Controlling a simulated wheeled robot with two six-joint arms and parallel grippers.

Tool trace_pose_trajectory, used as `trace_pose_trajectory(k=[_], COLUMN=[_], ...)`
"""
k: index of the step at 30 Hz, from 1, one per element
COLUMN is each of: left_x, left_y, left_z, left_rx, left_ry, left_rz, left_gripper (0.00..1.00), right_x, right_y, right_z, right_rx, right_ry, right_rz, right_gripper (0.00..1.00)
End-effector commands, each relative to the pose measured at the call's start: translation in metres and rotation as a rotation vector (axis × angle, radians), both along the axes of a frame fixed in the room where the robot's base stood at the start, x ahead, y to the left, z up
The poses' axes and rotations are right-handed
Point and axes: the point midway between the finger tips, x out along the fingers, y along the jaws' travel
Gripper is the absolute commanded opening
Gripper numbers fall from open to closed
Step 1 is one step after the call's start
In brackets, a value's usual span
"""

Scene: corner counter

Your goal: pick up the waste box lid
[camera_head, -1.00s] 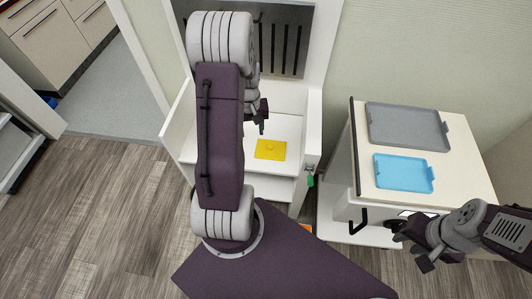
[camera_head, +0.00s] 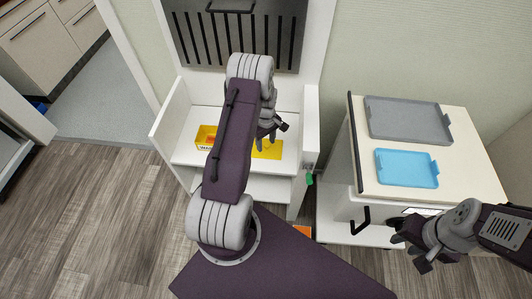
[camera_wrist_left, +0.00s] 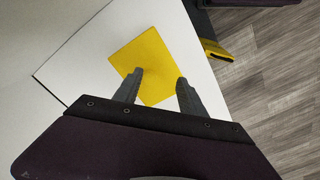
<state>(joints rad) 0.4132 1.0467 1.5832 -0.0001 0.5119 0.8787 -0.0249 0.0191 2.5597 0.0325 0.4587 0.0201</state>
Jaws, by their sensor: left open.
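The waste box lid (camera_head: 267,150) is a flat yellow square lying on the white shelf of the cabinet. In the left wrist view the lid (camera_wrist_left: 147,55) lies under and between my fingers. My left gripper (camera_head: 272,133) is over the lid, pointing down, and hides part of it. The left wrist view shows the left gripper (camera_wrist_left: 157,76) open and empty. The lid's knob is hidden from view. A yellow box (camera_head: 204,134), likely the waste box, stands on the shelf left of the lid, partly behind my arm. My right gripper (camera_head: 411,247) looks open and empty, away at the right.
The white cabinet (camera_head: 311,130) has side walls around the shelf and a slotted dark back panel (camera_head: 285,40). A cart (camera_head: 470,170) at the right bears a grey tray (camera_head: 408,122) and a blue tray (camera_head: 407,168). A green item (camera_head: 309,179) hangs by the cabinet's right side.

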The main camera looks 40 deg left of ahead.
Motion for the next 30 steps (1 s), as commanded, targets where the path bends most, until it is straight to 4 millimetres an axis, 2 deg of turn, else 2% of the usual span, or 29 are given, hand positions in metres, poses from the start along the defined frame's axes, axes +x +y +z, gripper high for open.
trace_pose_trajectory(k=[3,6,13,18,26,30], left_x=[0.0,0.0,0.001,0.001,0.001,0.002], left_y=[-0.001,-0.001,0.0,0.0,0.0,0.0], left_z=[-0.024,-0.034,-0.035,-0.035,-0.035,-0.019], left_rx=[-0.001,0.0,0.0,0.0,0.0,0.001], left_ry=[0.003,0.001,0.0,0.0,0.0,-0.003], left_rz=[0.0,0.0,0.0,0.0,0.0,0.0], left_gripper=[0.48,0.48,0.48,0.01,0.0,0.0], right_x=[0.0,0.0,0.0,0.0,0.0,0.0], right_y=[0.0,0.0,0.0,0.0,0.0,0.0], right_z=[-0.002,-0.002,-0.002,-0.002,-0.002,0.0], right_rx=[0.0,0.0,0.0,0.0,0.0,0.0], right_ry=[0.0,0.0,0.0,0.0,0.0,0.0], right_rz=[0.0,0.0,0.0,0.0,0.0,0.0], right_gripper=[0.34,0.34,0.34,0.34,0.34,0.34])
